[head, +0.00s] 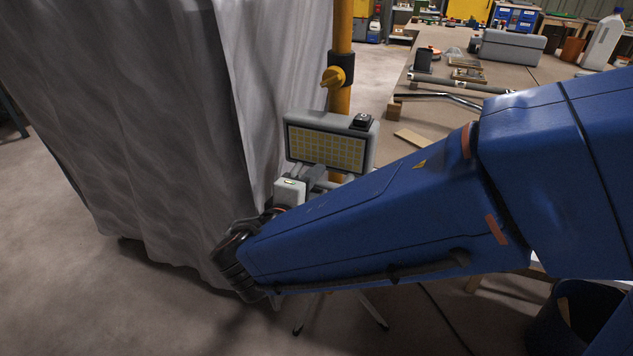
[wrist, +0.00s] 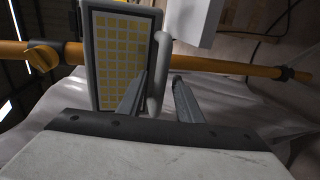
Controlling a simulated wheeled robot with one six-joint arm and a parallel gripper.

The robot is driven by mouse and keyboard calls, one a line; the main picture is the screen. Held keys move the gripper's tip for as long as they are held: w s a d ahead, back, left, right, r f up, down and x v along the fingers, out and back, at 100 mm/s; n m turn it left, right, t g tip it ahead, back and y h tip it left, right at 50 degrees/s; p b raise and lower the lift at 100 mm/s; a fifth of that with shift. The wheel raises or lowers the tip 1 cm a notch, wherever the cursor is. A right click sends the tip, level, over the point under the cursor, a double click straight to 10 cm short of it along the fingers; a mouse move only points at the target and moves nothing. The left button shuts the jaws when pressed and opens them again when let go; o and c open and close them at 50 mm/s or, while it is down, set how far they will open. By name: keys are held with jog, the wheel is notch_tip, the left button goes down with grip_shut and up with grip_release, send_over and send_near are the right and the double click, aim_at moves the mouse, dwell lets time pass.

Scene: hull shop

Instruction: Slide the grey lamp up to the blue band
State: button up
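The grey lamp (head: 327,145) has a yellow gridded panel and sits upright on the yellow pole (head: 342,25). In the wrist view the lamp (wrist: 89,60) appears turned sideways, with a grey bar handle (wrist: 163,50) along one side. My gripper (wrist: 160,76) is open, one finger on either side of the handle; I cannot tell whether either finger touches it. In the head view my gripper (head: 322,178) is just below the panel, partly hidden by my blue arm. A black collar with a yellow knob (head: 332,77) is above the lamp. I see no blue band.
A grey draped sheet (head: 150,120) hangs close on the left. A workbench (head: 545,75) with pipes, a grey case and a white jug stands at right. A dark bin (head: 560,325) is at lower right. Bare floor (head: 70,290) lies at lower left.

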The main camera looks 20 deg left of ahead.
jog(key=shift+w+f, duration=0.1)
jog(key=shift+w, duration=0.25)
grip_shut()
notch_tip(320, 180, up, 36)
dwell(0.4)
grip_release()
